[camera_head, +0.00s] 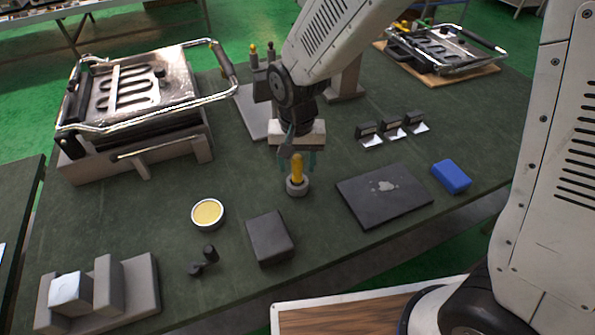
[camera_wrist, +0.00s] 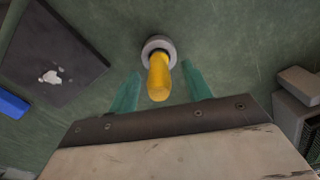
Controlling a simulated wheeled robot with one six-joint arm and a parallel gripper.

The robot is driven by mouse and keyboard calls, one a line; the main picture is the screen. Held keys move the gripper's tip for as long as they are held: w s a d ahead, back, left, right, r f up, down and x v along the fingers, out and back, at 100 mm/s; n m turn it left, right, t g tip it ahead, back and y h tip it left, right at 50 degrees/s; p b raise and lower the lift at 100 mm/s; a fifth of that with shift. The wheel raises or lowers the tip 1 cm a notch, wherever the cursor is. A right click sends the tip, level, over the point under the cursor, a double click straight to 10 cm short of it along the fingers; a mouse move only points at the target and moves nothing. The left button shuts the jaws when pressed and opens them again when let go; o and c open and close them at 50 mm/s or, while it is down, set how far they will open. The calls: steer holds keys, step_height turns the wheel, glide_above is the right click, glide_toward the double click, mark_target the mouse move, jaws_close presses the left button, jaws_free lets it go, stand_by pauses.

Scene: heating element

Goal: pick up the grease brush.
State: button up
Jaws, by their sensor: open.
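The grease brush (camera_head: 297,167) shows as a yellow handle standing upright in a small grey round holder (camera_head: 297,188) on the dark green table. In the wrist view the yellow handle (camera_wrist: 158,78) rises from the grey ring (camera_wrist: 158,46) toward the camera. My gripper (camera_head: 297,160) points down over the brush, with its green fingers on either side of the handle. In the wrist view the fingers of my gripper (camera_wrist: 160,88) are apart, with gaps between them and the handle. The brush's lower end is hidden in the holder.
A dark plate (camera_head: 384,194) lies right of the holder, with a blue block (camera_head: 451,177) beyond it. A dark box (camera_head: 270,238) and a tin of yellow grease (camera_head: 208,214) are in front and left. A metal heating press (camera_head: 140,90) stands at the back left.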

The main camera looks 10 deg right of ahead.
steer(key=shift+f, duration=1.45)
jaws_close()
steer(key=shift+r, duration=0.1)
step_height(320, 180, up, 10)
steer(key=shift+f, duration=0.1)
